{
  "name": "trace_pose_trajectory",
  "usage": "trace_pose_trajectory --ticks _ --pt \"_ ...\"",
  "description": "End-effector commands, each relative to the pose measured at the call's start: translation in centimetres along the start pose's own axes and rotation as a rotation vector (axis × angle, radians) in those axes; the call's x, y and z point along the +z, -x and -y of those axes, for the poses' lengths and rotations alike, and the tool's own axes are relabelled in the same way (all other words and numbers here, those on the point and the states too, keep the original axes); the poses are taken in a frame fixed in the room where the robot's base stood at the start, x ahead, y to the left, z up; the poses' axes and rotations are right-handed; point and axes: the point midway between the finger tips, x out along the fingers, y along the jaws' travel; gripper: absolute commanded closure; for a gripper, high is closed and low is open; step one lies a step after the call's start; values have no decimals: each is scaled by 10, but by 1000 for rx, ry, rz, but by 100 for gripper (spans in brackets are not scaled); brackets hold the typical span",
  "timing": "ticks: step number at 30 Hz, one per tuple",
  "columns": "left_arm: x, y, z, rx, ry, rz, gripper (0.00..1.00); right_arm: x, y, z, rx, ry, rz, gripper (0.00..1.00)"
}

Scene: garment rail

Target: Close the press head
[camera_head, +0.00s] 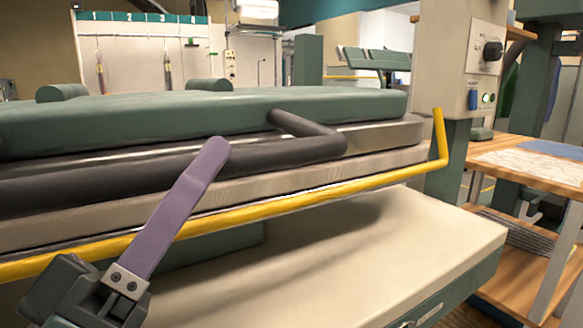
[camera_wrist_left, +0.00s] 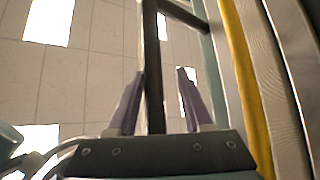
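My left gripper (camera_head: 214,150) reaches up from the lower left, one purple finger crossing in front of the handle; the other finger is hidden. In the left wrist view the two purple fingers stand apart (camera_wrist_left: 160,75), with a dark bar, apparently the handle (camera_wrist_left: 152,50), between them. My right gripper is not in view.
A yellow rail (camera_head: 300,204) runs along the press front and turns up at its right end. A cream tabletop (camera_head: 400,250) lies below. A control post (camera_head: 468,60) with a knob and buttons stands right, beside a wooden table (camera_head: 520,160).

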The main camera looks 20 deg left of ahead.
Motion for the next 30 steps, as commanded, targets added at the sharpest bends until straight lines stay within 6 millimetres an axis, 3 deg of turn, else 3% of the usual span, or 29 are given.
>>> trace_pose_trajectory --ticks 11,14,24,30 --pt "-1 1 -2 7 -2 -4 41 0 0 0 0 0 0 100" --pt "0 13 -1 5 -2 -2 41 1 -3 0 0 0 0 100" --pt "1 80 0 2 -2 0 41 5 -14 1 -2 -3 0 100" --pt "0 97 0 4 -2 -2 41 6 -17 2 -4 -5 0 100"
